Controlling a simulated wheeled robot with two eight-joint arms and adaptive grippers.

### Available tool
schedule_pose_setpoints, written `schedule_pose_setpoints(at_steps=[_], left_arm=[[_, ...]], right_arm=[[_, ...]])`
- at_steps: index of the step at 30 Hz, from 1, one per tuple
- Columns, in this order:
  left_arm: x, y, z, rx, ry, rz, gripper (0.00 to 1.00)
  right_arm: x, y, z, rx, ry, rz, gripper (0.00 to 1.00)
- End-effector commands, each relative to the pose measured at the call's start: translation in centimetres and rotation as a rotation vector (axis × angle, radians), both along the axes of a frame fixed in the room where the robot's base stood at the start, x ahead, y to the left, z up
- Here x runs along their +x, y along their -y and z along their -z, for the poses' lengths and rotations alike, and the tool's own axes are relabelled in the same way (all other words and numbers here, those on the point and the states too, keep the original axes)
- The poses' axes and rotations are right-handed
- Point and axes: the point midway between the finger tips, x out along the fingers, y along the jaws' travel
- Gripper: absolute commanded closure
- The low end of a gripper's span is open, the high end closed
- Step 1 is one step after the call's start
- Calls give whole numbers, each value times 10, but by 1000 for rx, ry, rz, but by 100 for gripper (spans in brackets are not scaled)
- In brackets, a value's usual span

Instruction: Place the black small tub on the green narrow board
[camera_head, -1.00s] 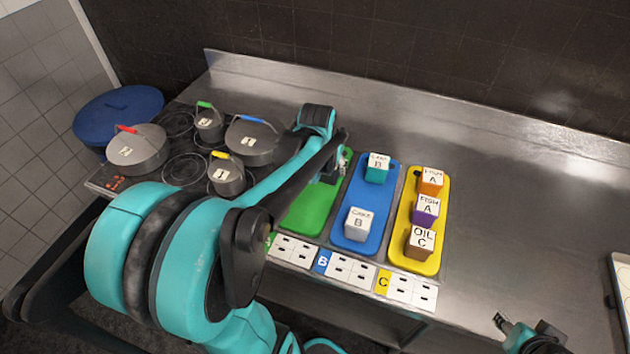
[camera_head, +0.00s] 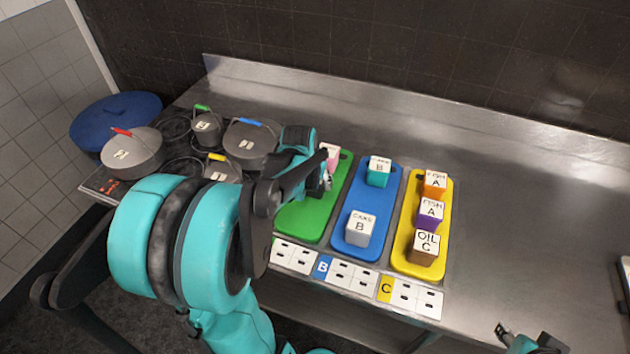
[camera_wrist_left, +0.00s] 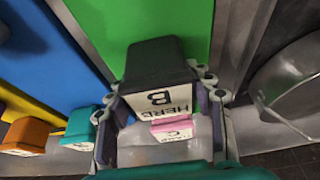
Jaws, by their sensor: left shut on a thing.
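The black small tub (camera_wrist_left: 160,62), with a white "HERB B" label, is between the fingers of my left gripper (camera_wrist_left: 160,118) in the left wrist view. The gripper is shut on it. The green narrow board (camera_head: 305,220) lies left of the blue board, and it also shows behind the tub in the wrist view (camera_wrist_left: 110,25). In the head view my left gripper (camera_head: 322,182) is over the board's far half and mostly hides the tub. I cannot tell whether the tub touches the board. My right gripper (camera_head: 504,331) is at the bottom right, its opening unclear.
A pink tub (camera_head: 331,154) is close beyond my left gripper at the green board's far end. The blue board (camera_head: 365,203) holds a teal and a white tub. The yellow board (camera_head: 407,260) holds three tubs. Several pots stand left.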

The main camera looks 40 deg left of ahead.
Motion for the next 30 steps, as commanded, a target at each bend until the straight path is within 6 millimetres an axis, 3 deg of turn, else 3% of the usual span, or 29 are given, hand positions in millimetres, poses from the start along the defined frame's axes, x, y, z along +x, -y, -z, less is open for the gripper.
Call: schedule_pose_setpoints(at_steps=[1,3,14,30], left_arm=[[0,0,1,0,0,0,39],[0,0,1,0,0,0,27],[0,0,-4,0,0,0,27],[-37,12,-99,0,0,-1,27]], right_arm=[[0,0,1,0,0,0,60],[0,0,1,0,0,0,60],[0,0,-3,0,0,0,60],[0,0,-47,0,0,0,60]])
